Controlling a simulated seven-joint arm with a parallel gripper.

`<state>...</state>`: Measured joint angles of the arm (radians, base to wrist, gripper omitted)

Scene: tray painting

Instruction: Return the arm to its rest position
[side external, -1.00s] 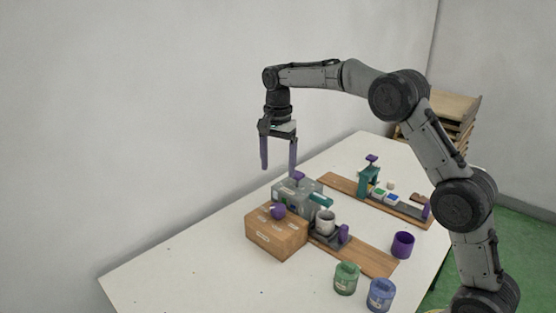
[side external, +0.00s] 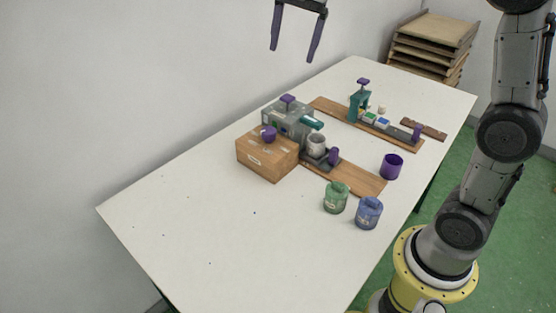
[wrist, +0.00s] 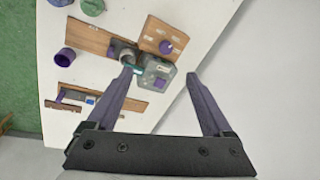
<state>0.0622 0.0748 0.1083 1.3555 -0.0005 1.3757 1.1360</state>
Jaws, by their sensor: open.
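My gripper (side external: 293,55) is open and empty, raised high above the far side of the white table (side external: 190,220) at the top of the side view. The upper part of my arm is cut off by the top of the side view.
A wooden box (side external: 265,160) with a purple knob, a grey machine (side external: 287,122), a light cup (side external: 316,144), a teal press (side external: 358,105), a purple cup (side external: 391,167), a green jar (side external: 336,197) and a blue jar (side external: 369,212) stand on the table. Stacked wooden trays (side external: 432,50) stand behind.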

